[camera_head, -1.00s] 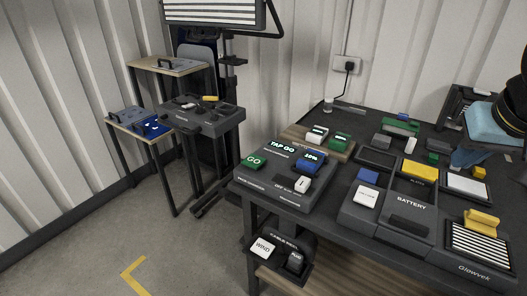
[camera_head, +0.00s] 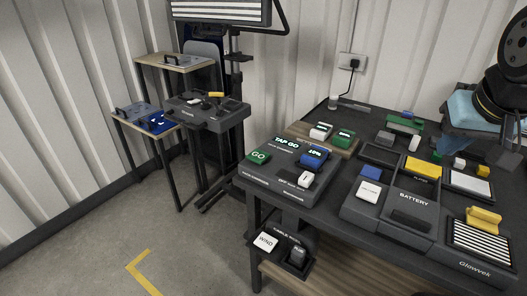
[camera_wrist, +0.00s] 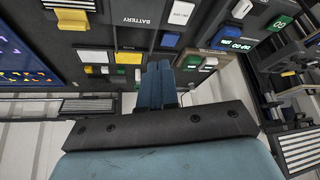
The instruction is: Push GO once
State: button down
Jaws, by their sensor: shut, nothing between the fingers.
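The GO button (camera_head: 258,156) is a green block with white letters. It sits at the left front of a dark panel (camera_head: 270,180) on the bench, beside the lit "TAP GO" display (camera_head: 287,143). In the wrist view the green GO button (camera_wrist: 281,22) is near the upper right, beside the display. My gripper (camera_wrist: 158,72) shows blue fingers side by side, shut and empty. They are apart from the GO button, which lies to their upper right in the wrist view. Part of my arm shows at the right edge of the head view.
A blue block (camera_head: 314,155) and a white switch (camera_head: 305,179) share the panel. The battery unit (camera_head: 408,215) and striped tray (camera_head: 482,246) stand to the right. WIND (camera_head: 266,241) and another button sit on a lower shelf. A small side table (camera_head: 208,112) stands at left; floor between is clear.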

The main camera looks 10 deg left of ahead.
jog(key=w+a, duration=0.7)
jog(key=w, duration=0.3)
jog(key=t+y, duration=0.1)
jog(key=y, duration=0.5)
send_over(260, 157)
notch_tip(260, 157, down, 13)
jog(key=shift+r, duration=0.1)
jog(key=shift+f, duration=4.45)
jog(key=shift+f, duration=0.1)
jog(key=shift+w+f, duration=0.1)
jog(key=shift+f, duration=0.15)
